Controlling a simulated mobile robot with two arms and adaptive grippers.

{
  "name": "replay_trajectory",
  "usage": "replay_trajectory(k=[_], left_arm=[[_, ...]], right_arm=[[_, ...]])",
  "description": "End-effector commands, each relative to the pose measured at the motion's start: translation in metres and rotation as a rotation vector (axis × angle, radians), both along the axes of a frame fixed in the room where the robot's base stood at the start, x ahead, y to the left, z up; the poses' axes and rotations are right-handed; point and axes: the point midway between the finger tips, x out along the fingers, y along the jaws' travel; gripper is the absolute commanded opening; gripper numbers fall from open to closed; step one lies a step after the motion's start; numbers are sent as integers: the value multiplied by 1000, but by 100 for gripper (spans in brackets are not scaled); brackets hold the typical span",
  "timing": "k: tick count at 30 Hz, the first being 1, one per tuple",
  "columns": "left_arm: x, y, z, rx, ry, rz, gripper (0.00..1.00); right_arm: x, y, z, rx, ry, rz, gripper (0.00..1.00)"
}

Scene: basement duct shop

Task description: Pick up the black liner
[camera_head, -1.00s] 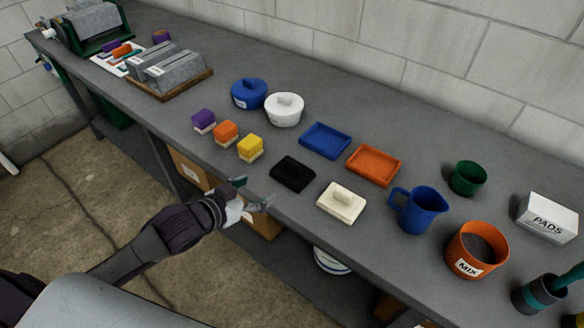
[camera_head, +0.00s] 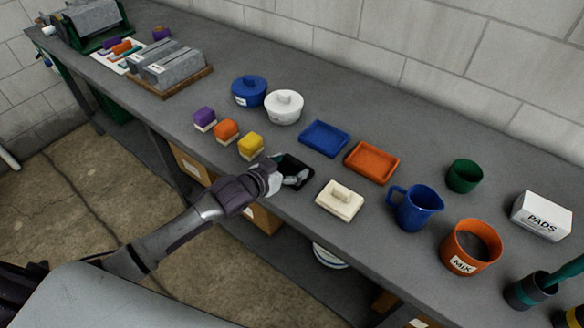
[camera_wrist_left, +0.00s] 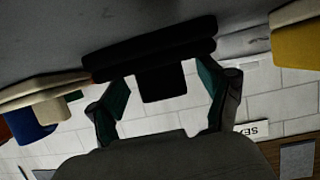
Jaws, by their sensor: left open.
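The black liner (camera_head: 293,164) lies on the grey bench, between the yellow-topped block and the cream lidded piece. It is a flat black slab, partly hidden by my left gripper (camera_head: 287,172) in the head view. In the left wrist view the black liner (camera_wrist_left: 150,48) spans the top middle, with a dark block-like grip below it in the picture. My left gripper (camera_wrist_left: 165,84) is open, with one finger on each side of that grip. I cannot tell whether the fingers touch it. My right gripper is not in view.
The cream piece (camera_head: 340,201) sits close to the right, and the yellow block (camera_head: 250,145) close to the left. Behind are a blue tray (camera_head: 324,139) and an orange tray (camera_head: 372,161). A blue jug (camera_head: 415,208) stands farther right.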

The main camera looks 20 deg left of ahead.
Motion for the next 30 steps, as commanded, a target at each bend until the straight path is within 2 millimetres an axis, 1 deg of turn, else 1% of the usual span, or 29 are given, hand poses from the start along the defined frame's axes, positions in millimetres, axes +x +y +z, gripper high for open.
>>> replay_trajectory(k=[1, 3, 10, 11, 12, 14, 15, 22, 23, 30], left_arm=[[5, -2, -2, 0, 1, 1, 79], [9, -4, -4, 0, 0, 0, 79], [10, -5, -5, 1, 0, -1, 79], [10, -5, -5, 1, 0, -1, 78], [10, -5, -5, 1, 0, -1, 71], [10, -4, -5, 1, 0, -1, 61], [10, -4, -5, 1, 1, 0, 54], [10, -4, -5, 1, 1, 0, 16], [10, -4, -5, 1, 0, 0, 14], [10, -4, -4, 1, 0, 0, 13]], right_arm=[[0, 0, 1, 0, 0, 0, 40], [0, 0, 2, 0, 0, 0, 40], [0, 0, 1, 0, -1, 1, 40], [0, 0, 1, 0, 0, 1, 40], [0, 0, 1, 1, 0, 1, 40], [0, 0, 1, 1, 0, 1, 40], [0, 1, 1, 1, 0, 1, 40], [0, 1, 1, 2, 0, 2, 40], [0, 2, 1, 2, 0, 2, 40], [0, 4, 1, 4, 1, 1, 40]])
